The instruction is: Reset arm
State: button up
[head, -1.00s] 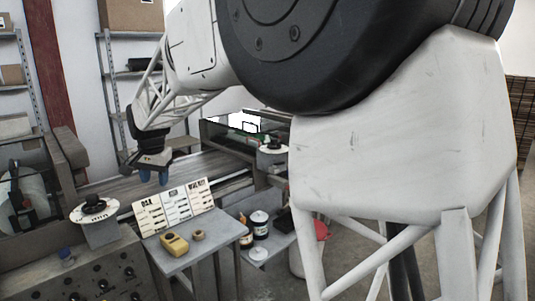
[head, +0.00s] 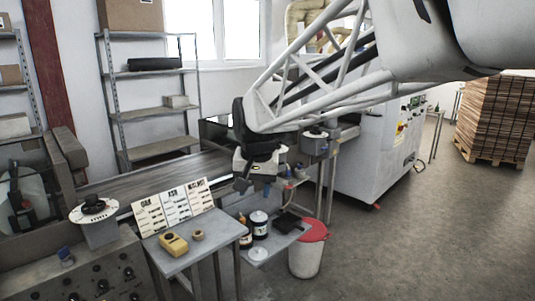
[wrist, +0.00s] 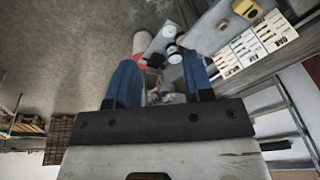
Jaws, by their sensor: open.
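My gripper (wrist: 160,85) shows in the wrist view with its two blue fingers apart and nothing between them. In the head view my gripper (head: 246,184) hangs above the floor-side end of the conveyor, to the right of the small grey table (head: 195,248). Its fingers are dark and hard to make out there. It is apart from the table and the lower shelf.
The conveyor (head: 150,178) runs behind the table. The table bears sample cards (head: 172,208), a yellow device (head: 173,244) and a tape roll (head: 198,234). A lower shelf holds bottles (head: 260,224). A red-lidded bin (head: 307,255) stands beside it. Open floor lies right.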

jog(key=s+d+f, duration=0.3)
jog(key=s+d, duration=0.4)
jog(key=s, duration=0.2)
jog(key=s+d+f, duration=0.3)
jog(key=s+d, duration=0.4)
jog(key=s, duration=0.2)
jog(key=s+d+f+h, duration=0.1)
jog(key=s+d+f, duration=0.2)
jog(key=s+d, duration=0.4)
jog(key=shift+s+d+f+n, duration=0.25)
jog(key=shift+s+f+n, duration=0.1)
jog(key=shift+s, duration=0.7)
jog(key=shift+w+r, duration=0.1)
jog(key=shift+w, duration=0.05)
jog(key=shift+c, duration=0.2)
